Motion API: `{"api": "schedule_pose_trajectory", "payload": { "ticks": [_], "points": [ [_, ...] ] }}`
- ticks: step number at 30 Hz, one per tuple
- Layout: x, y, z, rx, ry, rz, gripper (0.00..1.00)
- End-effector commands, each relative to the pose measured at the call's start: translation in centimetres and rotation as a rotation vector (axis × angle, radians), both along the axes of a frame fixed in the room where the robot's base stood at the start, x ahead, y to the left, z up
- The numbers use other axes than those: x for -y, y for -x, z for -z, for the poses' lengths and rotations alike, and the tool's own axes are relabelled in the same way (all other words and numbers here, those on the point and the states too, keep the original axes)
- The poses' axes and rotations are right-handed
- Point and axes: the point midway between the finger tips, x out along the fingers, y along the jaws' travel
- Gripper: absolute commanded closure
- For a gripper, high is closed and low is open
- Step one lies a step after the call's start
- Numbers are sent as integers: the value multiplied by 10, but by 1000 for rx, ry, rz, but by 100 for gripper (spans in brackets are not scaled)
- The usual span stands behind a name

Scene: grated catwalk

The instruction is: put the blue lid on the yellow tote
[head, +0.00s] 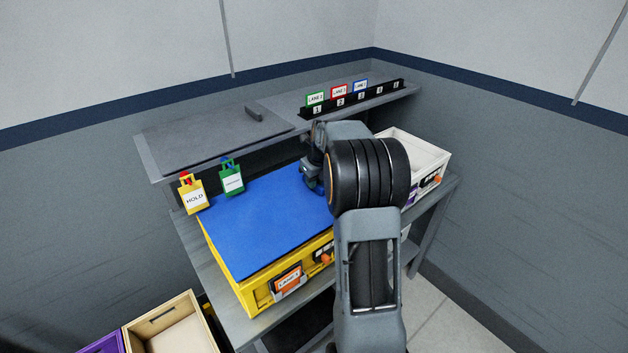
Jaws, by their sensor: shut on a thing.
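The blue lid (256,220) is a flat sheet lying over the top of the yellow tote (256,299), which stands on the grey bench. The tote's yellow wall shows below the lid along the near and left sides. I cannot tell whether the lid touches the rim all round. My gripper (313,188) is at the lid's far right part, shut on the lid. My arm hides its fingertips and the right end of the lid and tote. The tote's front has a LANE 1 card and an orange part.
A white open tote (425,148) stands on the bench to the right, partly behind my arm. Above is a shelf (210,133) with a black numbered rack (365,97). Yellow HOLD (194,196) and green (232,179) tags hang at its edge. A wooden box (172,325) stands lower left.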

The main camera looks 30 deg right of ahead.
Motion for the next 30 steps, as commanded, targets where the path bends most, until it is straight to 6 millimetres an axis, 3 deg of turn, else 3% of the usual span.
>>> {"api": "schedule_pose_trajectory", "payload": {
  "ticks": [30],
  "points": [
    [0,0,11,2,0,1,100]
  ]
}}
